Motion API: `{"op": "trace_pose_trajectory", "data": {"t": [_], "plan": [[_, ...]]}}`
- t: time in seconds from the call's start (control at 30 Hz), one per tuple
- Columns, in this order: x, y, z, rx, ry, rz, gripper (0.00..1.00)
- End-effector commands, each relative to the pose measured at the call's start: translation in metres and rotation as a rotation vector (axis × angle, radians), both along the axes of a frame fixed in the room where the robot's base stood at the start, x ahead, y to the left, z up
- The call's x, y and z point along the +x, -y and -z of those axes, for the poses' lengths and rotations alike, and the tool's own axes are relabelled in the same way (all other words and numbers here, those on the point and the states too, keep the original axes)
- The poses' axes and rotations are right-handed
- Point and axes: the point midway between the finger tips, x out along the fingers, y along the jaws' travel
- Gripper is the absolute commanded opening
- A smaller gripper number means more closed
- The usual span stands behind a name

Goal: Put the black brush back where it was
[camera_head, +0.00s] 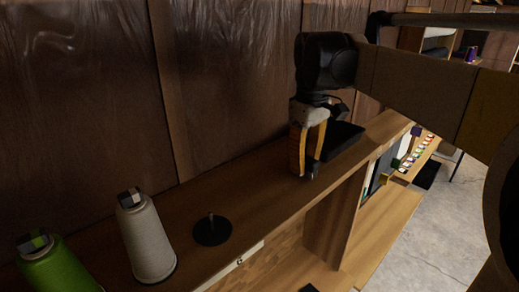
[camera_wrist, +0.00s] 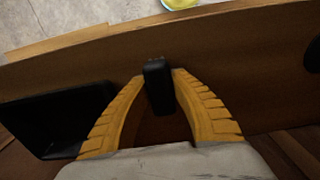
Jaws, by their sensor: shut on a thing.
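My gripper (camera_head: 307,160) points down over the wooden shelf top, with its yellow fingers around a black object. In the wrist view my gripper (camera_wrist: 159,82) is shut on this black brush (camera_wrist: 158,86), a narrow dark block between the fingertips. Only its top end shows clearly; its bristles are hidden. In the head view the brush is mostly hidden by the fingers. I cannot tell whether it touches the shelf. A black tray (camera_head: 343,139) lies on the shelf just behind and right of my gripper; it also shows left of the fingers in the wrist view (camera_wrist: 55,118).
The shelf top (camera_head: 262,200) is clear between my gripper and a black disc with a short peg (camera_head: 212,230). A grey thread cone (camera_head: 147,240) and a green one (camera_head: 58,265) stand at the left. The wooden wall (camera_head: 235,80) rises behind the shelf.

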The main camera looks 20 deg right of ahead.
Motion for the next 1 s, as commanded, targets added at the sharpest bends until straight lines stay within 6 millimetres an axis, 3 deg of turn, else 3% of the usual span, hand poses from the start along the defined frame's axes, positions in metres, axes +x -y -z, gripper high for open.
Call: {"op": "trace_pose_trajectory", "data": {"t": [0.27,0.3,0.37,0.77,1.0], "plan": [[0.000,0.000,0.003,0.000,0.000,0.000,0.00],[0.000,0.000,0.004,0.000,0.000,0.000,0.29],[0.000,0.000,0.003,0.000,0.000,0.000,0.44],[0.000,0.000,-0.005,0.000,0.000,0.000,0.44],[0.000,0.000,-0.052,0.000,0.000,0.000,0.44]]}}
